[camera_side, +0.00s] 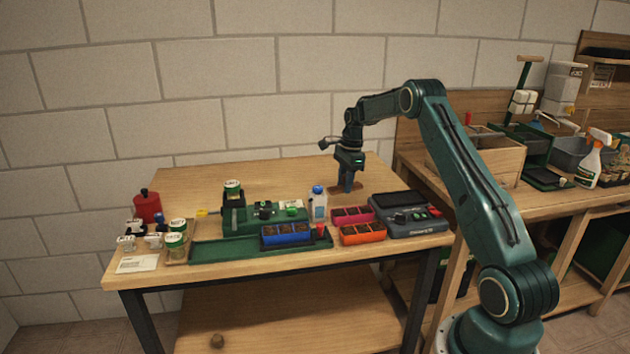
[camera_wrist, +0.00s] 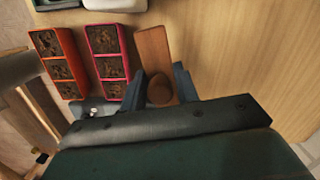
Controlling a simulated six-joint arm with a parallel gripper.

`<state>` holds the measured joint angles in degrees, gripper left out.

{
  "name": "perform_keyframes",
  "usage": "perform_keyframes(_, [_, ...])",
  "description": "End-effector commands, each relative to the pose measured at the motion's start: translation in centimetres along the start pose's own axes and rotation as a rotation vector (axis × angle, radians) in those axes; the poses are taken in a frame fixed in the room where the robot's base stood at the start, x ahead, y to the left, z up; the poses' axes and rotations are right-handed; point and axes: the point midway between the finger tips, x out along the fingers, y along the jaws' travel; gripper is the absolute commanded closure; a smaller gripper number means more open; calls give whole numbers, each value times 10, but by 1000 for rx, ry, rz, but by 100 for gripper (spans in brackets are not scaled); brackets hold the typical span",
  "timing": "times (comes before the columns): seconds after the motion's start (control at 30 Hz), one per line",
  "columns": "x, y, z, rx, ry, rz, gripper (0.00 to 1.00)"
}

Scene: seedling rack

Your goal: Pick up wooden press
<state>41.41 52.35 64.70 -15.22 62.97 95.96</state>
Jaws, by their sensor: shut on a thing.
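The wooden press (camera_wrist: 153,52) is a reddish-brown flat block with a rounded knob (camera_wrist: 160,92). In the wrist view the two dark fingers of my gripper (camera_wrist: 160,86) stand on either side of the knob, shut on it. In the side view my gripper (camera_side: 347,184) points straight down at the back right of the table, with the press (camera_side: 335,190) low between and beside its fingertips. The press appears at the tabletop; I cannot tell whether it touches it. The fingers hide part of it.
A pink seedling tray (camera_side: 352,215) and an orange one (camera_side: 362,234) stand close by, with a dark scale (camera_side: 408,228) to the right. A blue-capped bottle (camera_side: 318,206) stands left of the gripper. The table behind is clear.

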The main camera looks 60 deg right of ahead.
Motion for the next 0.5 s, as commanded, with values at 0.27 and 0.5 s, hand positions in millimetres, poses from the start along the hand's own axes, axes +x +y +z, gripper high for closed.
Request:
perform_keyframes(0.27, [-34, 0, 4, -1, -1, 0, 96])
perform_keyframes(0.5, [-40, 0, 5, 0, 0, 0, 96])
